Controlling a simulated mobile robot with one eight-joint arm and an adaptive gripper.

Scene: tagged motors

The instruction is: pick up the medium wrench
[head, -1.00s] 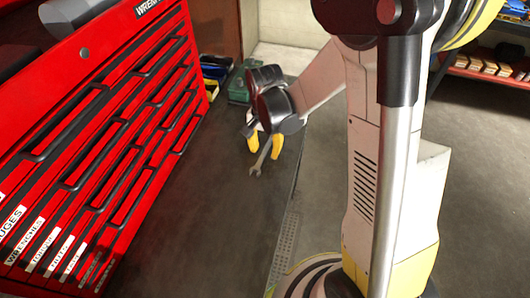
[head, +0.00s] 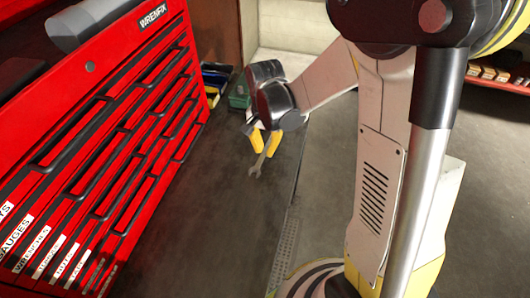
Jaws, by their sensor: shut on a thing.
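My gripper (head: 263,148) has yellow fingers and points down beside the red tool chest, near the middle of the head view. It is shut on a grey wrench (head: 258,167), which hangs down below the fingers with its open-ended jaw at the bottom. The wrench's upper part is partly hidden between the fingers. I cannot tell its size from this view. The wrench appears above the dark floor, but its exact height is unclear.
The red tool chest (head: 140,130) with labelled drawers fills the left side. Small boxes, one of them green (head: 239,96), stand behind my gripper. A red shelf (head: 495,82) is at the upper right.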

